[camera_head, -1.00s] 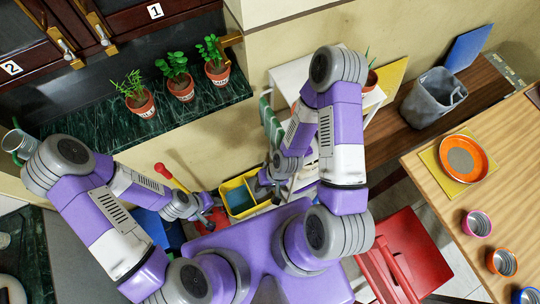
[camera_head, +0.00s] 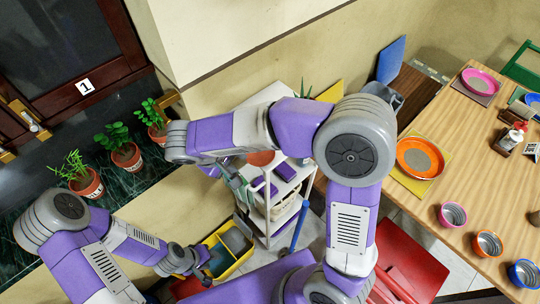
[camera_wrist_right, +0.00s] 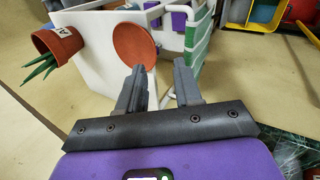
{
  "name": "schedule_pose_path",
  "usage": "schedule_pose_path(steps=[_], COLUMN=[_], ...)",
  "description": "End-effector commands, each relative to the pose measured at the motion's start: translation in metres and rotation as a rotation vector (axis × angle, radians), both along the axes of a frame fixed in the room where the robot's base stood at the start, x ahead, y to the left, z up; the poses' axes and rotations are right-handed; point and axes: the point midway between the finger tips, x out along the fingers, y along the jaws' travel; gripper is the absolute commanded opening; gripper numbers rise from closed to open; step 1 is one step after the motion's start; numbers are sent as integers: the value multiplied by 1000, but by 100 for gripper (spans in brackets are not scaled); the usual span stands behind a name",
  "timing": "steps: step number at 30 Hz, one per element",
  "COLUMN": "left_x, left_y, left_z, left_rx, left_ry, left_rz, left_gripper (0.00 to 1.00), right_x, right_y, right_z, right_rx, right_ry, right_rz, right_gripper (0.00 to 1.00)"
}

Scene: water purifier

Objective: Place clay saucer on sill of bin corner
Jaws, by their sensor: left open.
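The clay saucer, a round terracotta disc (camera_wrist_right: 134,48), lies on the white top of a cart (camera_wrist_right: 90,50) in the right wrist view. Part of it shows in the head view (camera_head: 260,158) below my right arm. My right gripper (camera_wrist_right: 160,72) is open and empty. One fingertip overlaps the saucer's near edge in the picture; I cannot tell whether they touch. A grey bin (camera_head: 384,92) stands at a brown wooden ledge (camera_head: 414,88) in the far corner, partly hidden by my right arm. My left gripper (camera_head: 203,262) is open, low beside a yellow divided box (camera_head: 222,268).
A terracotta pot with a plant (camera_wrist_right: 58,42) stands on the cart beside the saucer. A wooden table (camera_head: 450,180) at right holds an orange plate (camera_head: 420,158) and several bowls. A red chair (camera_head: 410,260) stands before it. Potted plants line a dark green counter (camera_head: 125,185).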

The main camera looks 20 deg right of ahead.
Motion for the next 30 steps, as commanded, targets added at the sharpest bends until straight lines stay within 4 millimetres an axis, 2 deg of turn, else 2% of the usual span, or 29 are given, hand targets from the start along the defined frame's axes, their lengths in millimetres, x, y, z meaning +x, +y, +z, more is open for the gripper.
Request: schedule_pose_path(steps=[2,4,19,27,28,30], left_x=[0,0,0,0,0,0], left_y=[0,0,0,0,0,0], left_z=[-1,-2,-10,-10,-10,-10], left_rx=[0,0,0,0,0,0], left_ry=[0,0,0,0,0,0], left_rz=[0,0,0,0,0,0], left_gripper=[43,43,43,43,43,43], right_x=[1,3,16,17,17,17], right_y=[-2,-6,-36,-38,-38,-38], right_z=[6,3,-53,-56,-56,-56], right_rx=[-18,-24,-21,-21,-21,-21], right_ry=[-21,-24,-20,-20,-20,-21], right_rz=[-4,-7,-9,-9,-9,-8], right_gripper=[34,34,34,34,33,22])
